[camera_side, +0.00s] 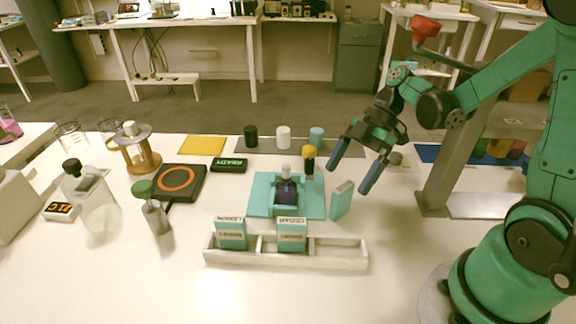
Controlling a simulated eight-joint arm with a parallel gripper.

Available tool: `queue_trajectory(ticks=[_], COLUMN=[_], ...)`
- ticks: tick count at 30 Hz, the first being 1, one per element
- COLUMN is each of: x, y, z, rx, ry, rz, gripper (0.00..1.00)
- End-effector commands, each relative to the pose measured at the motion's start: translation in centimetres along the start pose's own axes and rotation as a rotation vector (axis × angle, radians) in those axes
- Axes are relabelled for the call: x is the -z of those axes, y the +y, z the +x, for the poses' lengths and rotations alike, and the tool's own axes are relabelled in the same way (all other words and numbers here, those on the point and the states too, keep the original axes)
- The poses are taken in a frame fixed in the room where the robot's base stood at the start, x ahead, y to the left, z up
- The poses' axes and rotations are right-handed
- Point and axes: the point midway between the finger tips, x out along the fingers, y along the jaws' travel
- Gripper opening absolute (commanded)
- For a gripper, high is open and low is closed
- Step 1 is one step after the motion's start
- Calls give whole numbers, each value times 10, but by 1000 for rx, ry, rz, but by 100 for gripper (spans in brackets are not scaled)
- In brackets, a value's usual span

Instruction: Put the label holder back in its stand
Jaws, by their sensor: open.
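A teal label holder (341,200) stands on the table at the right edge of the teal mat, slightly tilted and turned away from the camera. The white stand (338,253) is a long low rack at the front. Its left and middle compartments hold a teal lemon label holder (231,234) and a teal cedar label holder (291,235). The right compartment is empty. My gripper (354,170) is open and empty, its two blue fingers pointing down, above and behind the loose label holder and apart from it.
A dark bottle (287,191) sits on the teal mat (258,208). An orange-topped dropper bottle (309,160) stands behind it. Black, white and teal caps (283,138) line the back. Glassware (97,200) and a black round-marked pad (180,182) fill the left. The table right of the rack is clear.

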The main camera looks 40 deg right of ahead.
Motion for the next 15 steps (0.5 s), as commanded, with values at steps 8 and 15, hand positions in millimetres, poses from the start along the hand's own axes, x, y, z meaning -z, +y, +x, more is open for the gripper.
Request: queue_trajectory(ticks=[8, 15], x=[24, 32], y=[-8, -12], z=[8, 7], rx=[-224, -428], ry=[-223, -241], rz=[628, 932], gripper=[97, 97])
